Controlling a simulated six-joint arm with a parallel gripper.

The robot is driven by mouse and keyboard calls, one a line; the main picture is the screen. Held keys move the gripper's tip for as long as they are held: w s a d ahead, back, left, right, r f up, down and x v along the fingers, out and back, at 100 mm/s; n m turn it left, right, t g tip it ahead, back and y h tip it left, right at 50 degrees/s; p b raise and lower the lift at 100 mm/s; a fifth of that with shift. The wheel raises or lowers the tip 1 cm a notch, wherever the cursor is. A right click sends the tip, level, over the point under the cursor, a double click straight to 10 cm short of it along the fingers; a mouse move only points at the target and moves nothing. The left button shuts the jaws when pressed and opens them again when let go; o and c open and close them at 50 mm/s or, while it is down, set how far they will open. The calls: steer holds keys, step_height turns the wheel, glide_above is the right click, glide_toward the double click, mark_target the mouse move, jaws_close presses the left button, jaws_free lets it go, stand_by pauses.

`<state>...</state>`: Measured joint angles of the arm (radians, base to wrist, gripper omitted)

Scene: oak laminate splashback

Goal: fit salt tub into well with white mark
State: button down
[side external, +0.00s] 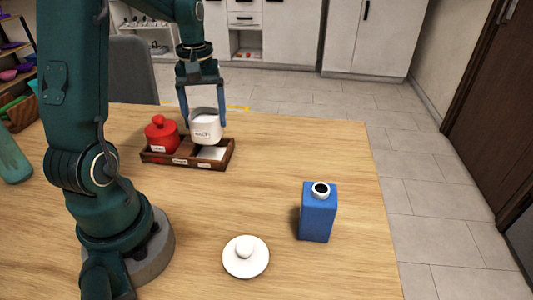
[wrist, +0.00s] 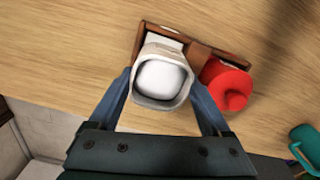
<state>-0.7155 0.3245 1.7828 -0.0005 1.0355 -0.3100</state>
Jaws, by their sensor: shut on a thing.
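The salt tub (side external: 206,132) is white, labelled and lidless, with white contents. My gripper (side external: 202,120) is shut on it, one finger on each side. The tub is upright or nearly so, over the right part of a dark wooden tray (side external: 185,164). The tray's right well has a white mark (side external: 212,153) on its floor. In the wrist view the salt tub (wrist: 162,80) covers much of the tray (wrist: 228,56), and a white strip shows beyond it. Whether its base touches the tray is hard to tell.
A red lidded tub (side external: 161,135) stands in the tray's left well, close to my gripper's left finger. A white lid (side external: 246,257) and a blue bottle (side external: 318,213) stand on the table nearer the camera. The table right of the tray is clear.

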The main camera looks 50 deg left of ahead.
mark_target(208, 135)
steer(key=shift+f, duration=2.5)
steer(key=shift+f, duration=0.15)
jaws_free()
step_height(208, 135, up, 12)
steer(key=s+d+m+t, duration=0.2)
steer(key=d+m, duration=0.4)
steer(key=d, duration=0.3)
steer(key=s+d+m+t, duration=0.3)
steer(key=s+d+m, duration=0.2)
steer(key=d, duration=0.5)
steer(key=shift+s+m+t, duration=0.2)
steer(key=shift+m+t, duration=0.1)
steer(key=shift+m, duration=0.1)
